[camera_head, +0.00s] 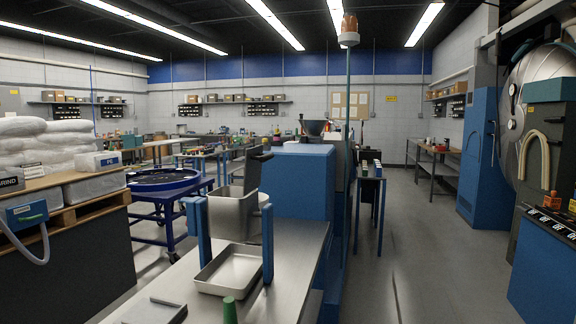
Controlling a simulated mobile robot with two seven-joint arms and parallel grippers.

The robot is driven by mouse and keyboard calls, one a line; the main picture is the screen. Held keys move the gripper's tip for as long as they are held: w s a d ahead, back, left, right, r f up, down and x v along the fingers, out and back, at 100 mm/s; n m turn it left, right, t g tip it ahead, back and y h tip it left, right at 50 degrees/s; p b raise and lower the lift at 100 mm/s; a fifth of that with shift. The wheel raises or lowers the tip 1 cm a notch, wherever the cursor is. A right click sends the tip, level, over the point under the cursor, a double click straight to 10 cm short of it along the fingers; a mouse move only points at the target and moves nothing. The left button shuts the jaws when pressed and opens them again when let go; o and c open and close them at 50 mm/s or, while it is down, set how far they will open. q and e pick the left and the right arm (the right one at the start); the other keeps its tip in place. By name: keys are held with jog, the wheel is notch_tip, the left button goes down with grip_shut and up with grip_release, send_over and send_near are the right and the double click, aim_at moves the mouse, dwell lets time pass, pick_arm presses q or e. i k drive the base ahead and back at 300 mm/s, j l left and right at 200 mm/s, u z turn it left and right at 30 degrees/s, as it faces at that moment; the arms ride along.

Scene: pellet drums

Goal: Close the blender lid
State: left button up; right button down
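The blender appears to be the square steel vessel (232,216) on the steel bench in the centre, between two blue uprights. A dark grey panel (254,171) stands raised and tilted at the vessel's back right edge. It looks like the lid, swung open, with a dark handle-like piece at its top. A shallow steel tray (232,290) sits on the bench in front of the vessel. Neither of my grippers is in view, and nothing touches the lid.
The steel bench (300,260) has a flat metal plate (152,311) and a green-topped object (229,310) near its front. A blue cabinet (298,180) stands behind the vessel. A clear floor aisle (420,250) runs at right.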

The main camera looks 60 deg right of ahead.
aim_at(254, 156)
jog(key=l, duration=1.4)
jog(key=k+l, duration=0.15)
jog(key=l, duration=1.25)
